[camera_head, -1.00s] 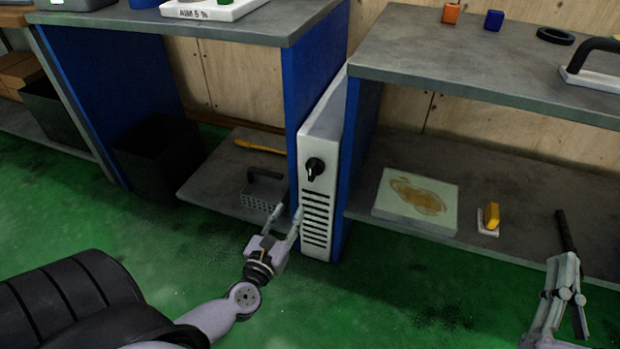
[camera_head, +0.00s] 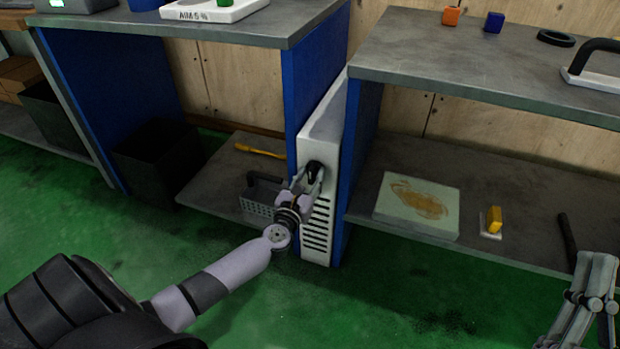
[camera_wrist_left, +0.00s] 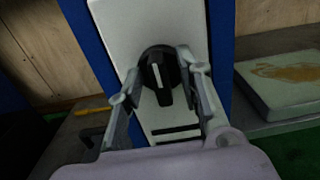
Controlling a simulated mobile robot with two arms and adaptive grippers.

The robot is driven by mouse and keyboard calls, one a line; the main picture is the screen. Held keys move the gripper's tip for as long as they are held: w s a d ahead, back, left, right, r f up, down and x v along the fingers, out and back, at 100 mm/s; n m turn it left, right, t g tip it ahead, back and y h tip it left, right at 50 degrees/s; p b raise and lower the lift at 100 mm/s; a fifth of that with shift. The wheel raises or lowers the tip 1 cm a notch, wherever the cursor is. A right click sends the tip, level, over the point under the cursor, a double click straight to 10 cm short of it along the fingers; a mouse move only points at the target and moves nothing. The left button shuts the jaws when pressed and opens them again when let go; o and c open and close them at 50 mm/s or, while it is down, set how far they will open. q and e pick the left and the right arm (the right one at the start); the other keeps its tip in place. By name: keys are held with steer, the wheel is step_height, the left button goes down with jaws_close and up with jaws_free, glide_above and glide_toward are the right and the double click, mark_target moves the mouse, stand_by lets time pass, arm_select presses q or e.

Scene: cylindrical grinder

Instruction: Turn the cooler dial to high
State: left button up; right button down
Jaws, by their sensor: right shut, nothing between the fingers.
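The cooler (camera_head: 326,130) is a tall narrow white unit with dark vent slots, standing between two blue workbench panels. Its black dial (camera_head: 314,168) is on the front face and carries a white pointer line. In the left wrist view the dial (camera_wrist_left: 160,74) shows between my fingers, with its pointer near upright and tilted slightly left. My left gripper (camera_head: 307,172) is open, with one finger on each side of the dial; whether they touch it is unclear. It also shows in the left wrist view (camera_wrist_left: 157,83). My right gripper (camera_head: 588,295) is shut and empty at the lower right.
A grey basket (camera_head: 257,203) and a yellow tool (camera_head: 260,151) lie on the low shelf left of the cooler. A stained pale board (camera_head: 417,207) and a yellow block (camera_head: 494,219) lie on the right shelf. Green floor (camera_head: 400,290) in front is clear.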

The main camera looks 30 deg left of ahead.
arm_select(q)
jaws_close()
stand_by(0.3)
stand_by(0.4)
